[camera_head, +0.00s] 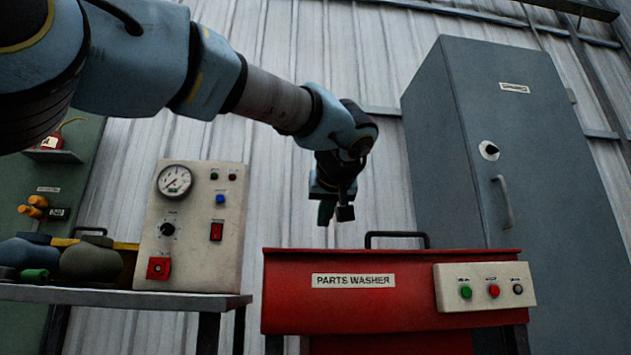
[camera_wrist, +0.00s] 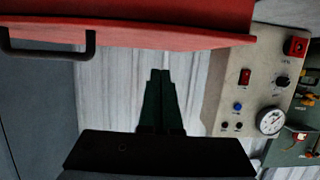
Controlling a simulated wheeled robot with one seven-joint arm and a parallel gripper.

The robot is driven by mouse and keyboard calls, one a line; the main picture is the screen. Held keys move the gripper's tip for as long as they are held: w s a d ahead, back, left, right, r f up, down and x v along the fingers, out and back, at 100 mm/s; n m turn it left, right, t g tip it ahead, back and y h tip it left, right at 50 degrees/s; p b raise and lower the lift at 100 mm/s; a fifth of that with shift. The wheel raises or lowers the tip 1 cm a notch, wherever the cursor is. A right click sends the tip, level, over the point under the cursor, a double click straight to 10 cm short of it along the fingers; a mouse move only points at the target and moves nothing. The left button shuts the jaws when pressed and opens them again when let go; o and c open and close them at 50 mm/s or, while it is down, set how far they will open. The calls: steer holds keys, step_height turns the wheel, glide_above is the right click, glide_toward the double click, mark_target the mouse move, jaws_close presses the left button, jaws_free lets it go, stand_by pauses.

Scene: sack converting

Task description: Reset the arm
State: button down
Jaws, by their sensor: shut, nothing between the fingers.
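My arm reaches in from the upper left in the head view and bends down at the wrist. My gripper (camera_head: 335,218) hangs above the red parts washer (camera_head: 290,290), near the left end of the black handle (camera_head: 398,236), and looks apart from it. In the wrist view the fingers of my gripper (camera_wrist: 160,75) are dark and together, with nothing between them. The red washer (camera_wrist: 190,15) fills the top of that view.
A panel with gauge, knob and buttons (camera_head: 195,225) stands on a bench (camera_head: 120,297) at left. A tall grey cabinet (camera_head: 515,150) rises at right. The washer's control box (camera_head: 485,287) is at its front right. A corrugated wall (camera_head: 300,60) is behind.

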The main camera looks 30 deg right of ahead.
steer(key=p+v, duration=0.2)
steer(key=v, duration=0.7)
steer(key=shift+s, duration=0.15)
steer(key=shift+a, duration=0.1)
